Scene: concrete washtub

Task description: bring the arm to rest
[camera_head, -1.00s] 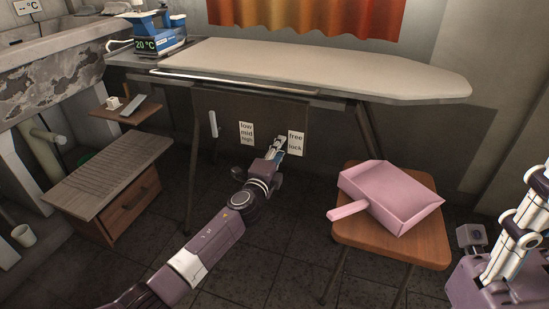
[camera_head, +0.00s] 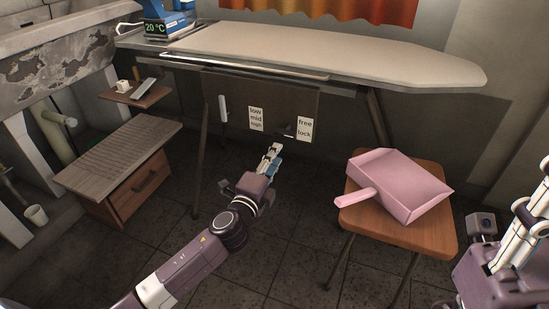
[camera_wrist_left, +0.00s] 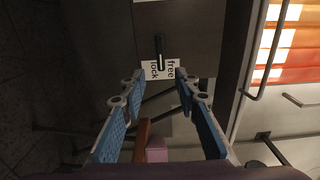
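My left gripper (camera_head: 271,155) is open and empty, in front of and below the dark panel under the ironing board. It also shows in the left wrist view (camera_wrist_left: 159,75), with its two blue-padded fingers spread apart. A small black lever (camera_wrist_left: 160,52) stands on the panel by the "free / lock" label (camera_wrist_left: 160,69), beyond the fingertips and apart from them. In the head view the label (camera_head: 305,127) is right of the lever. My right gripper (camera_head: 524,230) is at the right edge, partly cut off; its finger opening cannot be made out.
The ironing board (camera_head: 340,50) spans above. A pink dustpan (camera_head: 400,188) lies on a wooden stool (camera_head: 435,232) to the right. A wooden cabinet (camera_head: 115,165) stands left. A "low mid high" label (camera_head: 256,118) is on the panel. The floor around my left arm looks clear.

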